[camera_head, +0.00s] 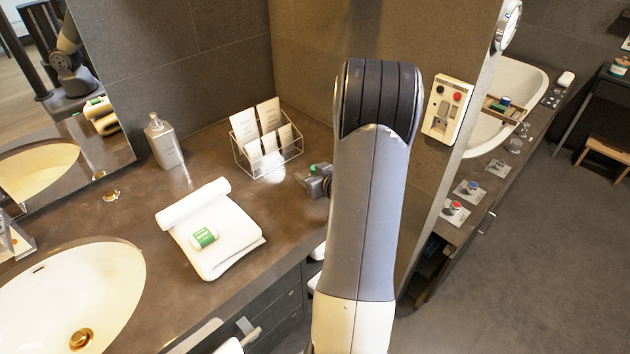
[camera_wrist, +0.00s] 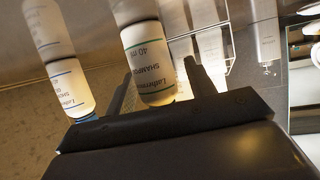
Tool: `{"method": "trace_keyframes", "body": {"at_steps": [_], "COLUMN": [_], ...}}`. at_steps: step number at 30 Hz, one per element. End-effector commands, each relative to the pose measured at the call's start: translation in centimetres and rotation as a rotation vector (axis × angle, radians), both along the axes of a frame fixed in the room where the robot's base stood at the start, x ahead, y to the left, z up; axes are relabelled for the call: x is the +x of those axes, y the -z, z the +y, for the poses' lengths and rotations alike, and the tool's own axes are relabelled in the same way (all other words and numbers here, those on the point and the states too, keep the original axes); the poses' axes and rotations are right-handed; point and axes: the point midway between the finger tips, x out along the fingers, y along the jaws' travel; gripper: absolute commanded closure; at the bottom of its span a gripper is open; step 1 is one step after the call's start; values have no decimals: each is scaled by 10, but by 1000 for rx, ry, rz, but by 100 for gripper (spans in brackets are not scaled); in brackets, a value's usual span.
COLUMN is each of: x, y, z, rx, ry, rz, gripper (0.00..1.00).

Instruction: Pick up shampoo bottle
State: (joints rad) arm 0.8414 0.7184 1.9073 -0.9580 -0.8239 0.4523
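The shampoo bottle (camera_wrist: 148,55) is white with a green line and the word SHAMPOO on its label. In the wrist view it stands between the two fingers of my gripper (camera_wrist: 162,84). The fingers are apart, with a visible gap between the bottle and the right finger. The bottle's lower end in the picture is partly hidden behind the gripper body.
Another white bottle (camera_wrist: 70,88) with a blue cap stands close at left in the wrist view. On the counter are a wire rack (camera_head: 268,158) with cards, a grey dispenser (camera_head: 164,143), a folded towel (camera_head: 221,250) bearing a green-banded item (camera_head: 204,238), and a basin (camera_head: 75,290).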

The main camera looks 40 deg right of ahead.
Motion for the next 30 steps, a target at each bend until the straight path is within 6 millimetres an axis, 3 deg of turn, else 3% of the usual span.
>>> {"method": "trace_keyframes", "body": {"at_steps": [16,24,30], "x": [0,0,0], "y": [0,-4,-29], "z": [0,0,0], "rx": [0,-2,-5], "ry": [0,-1,-1], "rz": [0,-1,-3], "gripper": [92,93,93]}}
